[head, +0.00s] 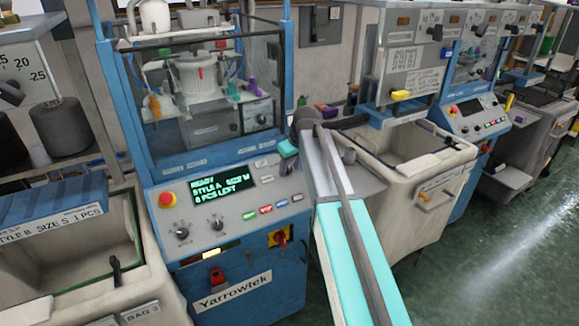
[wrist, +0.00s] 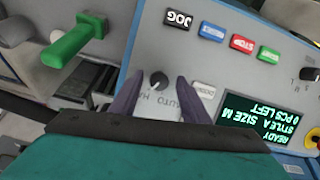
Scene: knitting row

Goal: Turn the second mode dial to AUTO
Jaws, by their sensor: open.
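The mode dial (wrist: 158,80) is a small black knob on the grey panel, with AUTO and a partly covered label starting with HA printed beside it. In the wrist view it shows between the two purple fingertips of my gripper (wrist: 160,78), which is open, one finger on each side. I cannot tell whether a finger touches the dial. A pale mark on the knob faces the lettering, but I cannot tell which label it points at. In the head view my teal gripper (head: 288,149) is over the right end of the blue machine's panel and hides the dial.
JOG (wrist: 178,18), blue (wrist: 212,32), red (wrist: 242,43) and green buttons lie near the dial. The lit display (wrist: 262,124) reads READY, STYLE A, SIZE M. A green-handled lever (wrist: 72,42) stands on the other side. Two other black dials (head: 181,233) sit below the display.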

